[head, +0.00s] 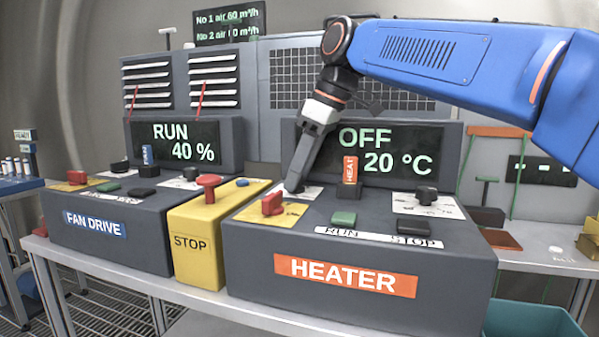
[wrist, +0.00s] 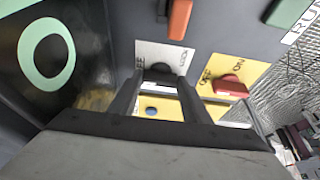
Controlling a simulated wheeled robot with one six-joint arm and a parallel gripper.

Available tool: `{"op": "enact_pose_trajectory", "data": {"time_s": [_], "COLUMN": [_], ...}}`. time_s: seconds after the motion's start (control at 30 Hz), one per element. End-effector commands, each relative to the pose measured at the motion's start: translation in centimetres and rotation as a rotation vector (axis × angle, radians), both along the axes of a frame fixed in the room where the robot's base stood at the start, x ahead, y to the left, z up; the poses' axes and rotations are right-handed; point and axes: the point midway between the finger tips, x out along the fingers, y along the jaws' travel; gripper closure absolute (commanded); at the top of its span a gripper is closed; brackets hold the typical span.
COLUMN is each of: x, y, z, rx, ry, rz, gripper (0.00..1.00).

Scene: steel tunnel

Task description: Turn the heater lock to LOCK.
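The heater lock is a small dark knob (wrist: 161,73) on a white plate (wrist: 165,52) in the wrist view. LOCK is printed on the plate's right side, and a partly hidden word is on its left. My gripper (wrist: 158,88) is open, with one finger on each side of the knob at the tips. I cannot tell whether they touch it. In the head view my gripper (head: 292,187) reaches down to the white plate at the back left of the heater box (head: 350,265) and hides the knob. The knob's pointing direction is not clear.
A red switch (head: 271,204) on a yellow plate stands close in front of my gripper. An orange HEAT tag (head: 350,169) stands close to its right. The heater display (head: 372,150) behind reads OFF, 20 °C. The yellow STOP box (head: 198,240) is to the left.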

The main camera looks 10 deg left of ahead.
Motion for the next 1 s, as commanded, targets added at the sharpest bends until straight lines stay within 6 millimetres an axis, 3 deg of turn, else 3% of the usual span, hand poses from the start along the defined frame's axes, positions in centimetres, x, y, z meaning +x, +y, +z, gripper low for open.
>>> {"op": "enact_pose_trajectory", "data": {"time_s": [0.1, 0.47, 1.0], "x": [0.0, -0.13, -0.44], "y": [0.0, 0.04, 0.24], "z": [0.0, 0.04, 0.06], "rx": [0.0, 0.0, 0.0], "ry": [0.0, 0.0, 0.0], "rz": [0.0, -0.053, -0.487], "gripper": [0.79, 0.79, 0.79]}}
